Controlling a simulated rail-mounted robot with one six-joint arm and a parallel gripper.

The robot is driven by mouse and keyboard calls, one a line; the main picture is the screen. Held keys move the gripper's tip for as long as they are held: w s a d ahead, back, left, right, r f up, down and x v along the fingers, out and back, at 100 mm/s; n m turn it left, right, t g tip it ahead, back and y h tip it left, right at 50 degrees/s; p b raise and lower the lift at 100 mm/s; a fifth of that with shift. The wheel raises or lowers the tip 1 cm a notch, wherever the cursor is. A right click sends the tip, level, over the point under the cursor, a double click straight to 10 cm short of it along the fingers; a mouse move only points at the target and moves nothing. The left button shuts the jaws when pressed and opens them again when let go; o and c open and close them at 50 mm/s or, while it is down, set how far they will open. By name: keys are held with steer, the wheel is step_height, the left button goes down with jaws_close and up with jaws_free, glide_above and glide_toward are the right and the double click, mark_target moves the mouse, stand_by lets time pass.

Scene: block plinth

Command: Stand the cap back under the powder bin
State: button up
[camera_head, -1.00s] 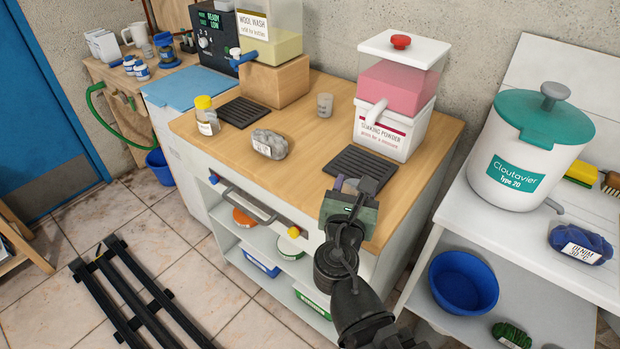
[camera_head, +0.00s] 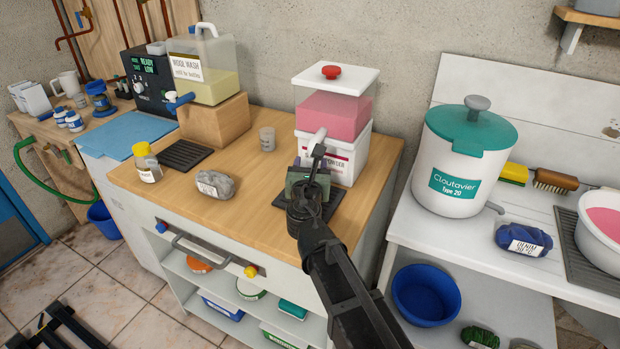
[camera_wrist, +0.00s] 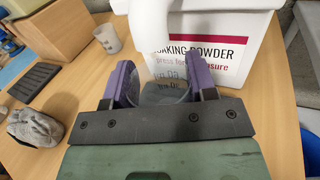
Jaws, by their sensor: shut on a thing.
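The powder bin (camera_head: 357,152) stands at the back right of the wooden counter, with pink powder, a red knob on its lid and a white spout in front. It also shows in the wrist view (camera_wrist: 255,22). My gripper (camera_wrist: 160,85) is in front of the bin, its purple fingers shut on the cap (camera_wrist: 168,95), a grey see-through cup. In the head view my gripper (camera_head: 312,165) is at the spout and above the dark ribbed mat (camera_head: 335,203), and it hides the cap. I cannot tell whether the cap touches the mat.
A similar grey cup (camera_head: 267,139) stands left of the bin. A grey bundle (camera_head: 215,184), a yellow-capped jar (camera_head: 146,163) and a wooden block (camera_head: 222,120) under the wool wash tank (camera_head: 213,85) are farther left. The front middle of the counter is clear.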

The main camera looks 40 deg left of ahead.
step_height(320, 180, down, 4)
steer(key=b, duration=0.2)
steer(key=shift+r+b, duration=0.15)
steer(key=shift+b, duration=0.15)
steer(key=shift+r+p, duration=0.3)
steer(key=shift+f, duration=0.25)
steer(key=o, duration=0.9)
steer(key=shift+r, duration=0.1)
steer(key=shift+r, duration=0.3)
steer(key=v, duration=1.2)
steer(key=shift+s+f, duration=0.1)
steer(key=shift+f, duration=0.05)
